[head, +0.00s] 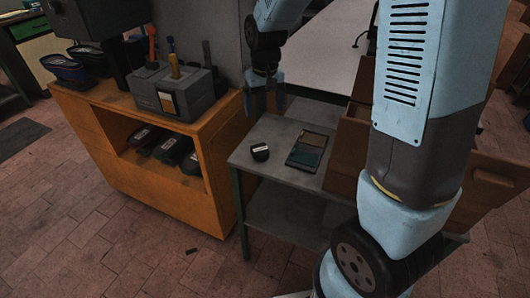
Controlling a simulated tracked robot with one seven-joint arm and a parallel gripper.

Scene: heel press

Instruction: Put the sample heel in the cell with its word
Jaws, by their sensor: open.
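A small dark block with a pale label on it, which looks like the sample heel (260,151), sits on the grey side table (268,133). Its word is too small to read. To its right on the same table lies a flat dark tray with cells (307,151); no words on it can be read. My gripper (264,100) hangs above and behind the table's back left corner, pointing down. It is open and looks empty, well apart from the heel and the tray.
An orange wooden bench (150,203) stands left of the table, with a grey block holding tools (182,92) on top and several dark labelled items (168,150) on its shelf. Brown boxes (346,150) crowd the table's right side. The table's front left is bare.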

